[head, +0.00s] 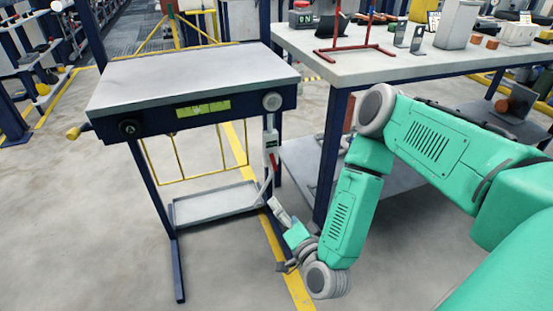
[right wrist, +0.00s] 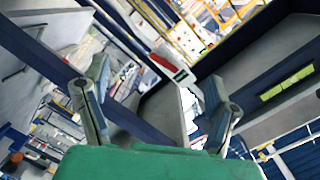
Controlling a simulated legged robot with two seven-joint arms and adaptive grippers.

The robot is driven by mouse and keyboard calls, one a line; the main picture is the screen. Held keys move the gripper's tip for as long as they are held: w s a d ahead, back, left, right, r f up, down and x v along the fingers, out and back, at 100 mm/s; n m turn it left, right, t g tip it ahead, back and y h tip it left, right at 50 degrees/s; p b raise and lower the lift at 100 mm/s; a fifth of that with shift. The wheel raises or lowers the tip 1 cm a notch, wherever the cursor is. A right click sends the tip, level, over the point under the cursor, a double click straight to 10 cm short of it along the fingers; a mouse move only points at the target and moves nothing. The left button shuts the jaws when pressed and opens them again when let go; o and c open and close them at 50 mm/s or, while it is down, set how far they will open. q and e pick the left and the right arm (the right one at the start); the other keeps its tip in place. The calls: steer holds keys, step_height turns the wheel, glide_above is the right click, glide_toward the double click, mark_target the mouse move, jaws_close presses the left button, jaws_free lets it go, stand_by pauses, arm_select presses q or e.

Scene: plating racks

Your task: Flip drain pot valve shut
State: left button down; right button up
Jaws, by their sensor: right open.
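A pale grey unit with a red part (head: 271,150), which looks like the drain pot valve, hangs at the right front leg of the blue-framed bench (head: 195,80). In the right wrist view a white and red part (right wrist: 168,66), probably the same unit, shows beyond and between the fingers. My right gripper (right wrist: 157,90) is open and empty. In the head view it is low, below and right of the unit, apart from it. The exact position of the valve's lever is too small to tell. My left gripper is out of view.
A larger table (head: 400,65) at the right carries a red rack (head: 353,50), grey blocks and small parts. The bench has a low grey shelf (head: 215,203) and a yellow label (head: 203,108). The floor at the front left is clear.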

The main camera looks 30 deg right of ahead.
mark_target(275, 164)
steer(key=w+d+r+m, duration=0.1)
steer(key=w+d, duration=0.1)
steer(key=w, duration=0.2)
steer(key=w+d+r+m+b, duration=0.1)
steer(key=w+d+m, duration=0.1)
steer(key=w, duration=0.3)
steer(key=w+d+r+m+t+h+b, duration=0.1)
steer(key=w+d, duration=0.1)
steer(key=w, duration=0.2)
steer(key=shift+w+d+m, duration=0.2)
steer(key=shift+w+m, duration=0.1)
steer(key=shift+w, duration=0.1)
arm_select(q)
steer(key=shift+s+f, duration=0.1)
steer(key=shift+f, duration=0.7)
arm_select(e)
steer(key=shift+c, duration=0.4)
steer(key=c, duration=1.1)
